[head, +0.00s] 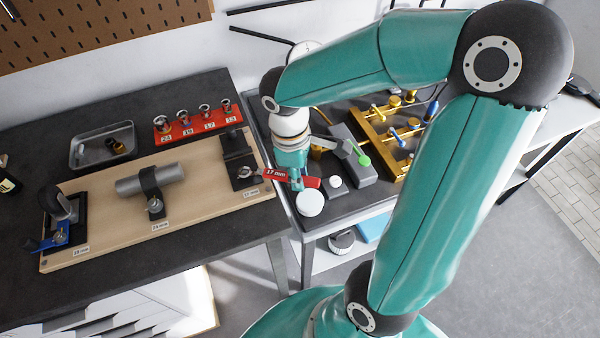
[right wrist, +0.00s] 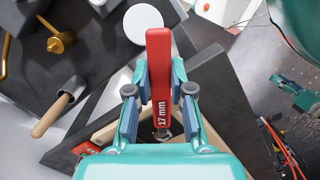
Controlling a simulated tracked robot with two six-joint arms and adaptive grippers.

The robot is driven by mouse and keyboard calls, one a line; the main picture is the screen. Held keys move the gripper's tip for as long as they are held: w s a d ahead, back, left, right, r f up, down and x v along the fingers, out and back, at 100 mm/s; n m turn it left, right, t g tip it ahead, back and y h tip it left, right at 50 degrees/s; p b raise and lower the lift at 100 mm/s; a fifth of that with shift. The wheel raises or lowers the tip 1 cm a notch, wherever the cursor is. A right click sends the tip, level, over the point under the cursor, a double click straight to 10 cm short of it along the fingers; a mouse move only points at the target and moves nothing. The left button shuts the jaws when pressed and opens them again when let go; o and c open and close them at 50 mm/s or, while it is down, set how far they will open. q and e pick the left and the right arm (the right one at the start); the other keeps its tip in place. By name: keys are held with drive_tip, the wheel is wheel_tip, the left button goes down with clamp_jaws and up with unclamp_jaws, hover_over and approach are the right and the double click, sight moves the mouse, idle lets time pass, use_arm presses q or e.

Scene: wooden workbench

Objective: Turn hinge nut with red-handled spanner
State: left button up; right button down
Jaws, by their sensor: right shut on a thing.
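My right gripper (head: 297,182) is shut on the red-handled spanner (head: 275,174), marked 17 mm. The handle also shows in the right wrist view (right wrist: 159,75), upright between the two fingers (right wrist: 160,90). The spanner points left to the nut (head: 245,172) on the black hinge (head: 238,150) at the right end of the wooden board. The spanner's head is at the nut; whether it fully seats around it is too small to tell. In the wrist view the spanner's far end is partly hidden by my gripper. My left gripper is not in view.
The wooden board (head: 110,220) also carries a grey cylinder (head: 150,180) in a clamp and a blue-handled fixture (head: 62,235). A red socket rack (head: 197,122) and metal tray (head: 90,155) stand behind. A white round object (head: 310,203) sits close to my gripper on the side cart.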

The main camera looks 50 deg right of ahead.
drive_tip(key=shift+f, duration=0.2)
drive_tip(key=shift+s+a+m+b, duration=0.1)
drive_tip(key=shift+a+m+b, duration=0.25)
drive_tip(key=shift+a+m, duration=0.15)
drive_tip(key=shift+s+a+m, duration=0.3)
drive_tip(key=shift+a+m, duration=0.4)
drive_tip(key=shift+s+a+m+b, duration=0.1)
drive_tip(key=shift+a+m+b, duration=0.45)
drive_tip(key=shift+a+m, duration=0.65)
drive_tip(key=shift+f, duration=0.1)
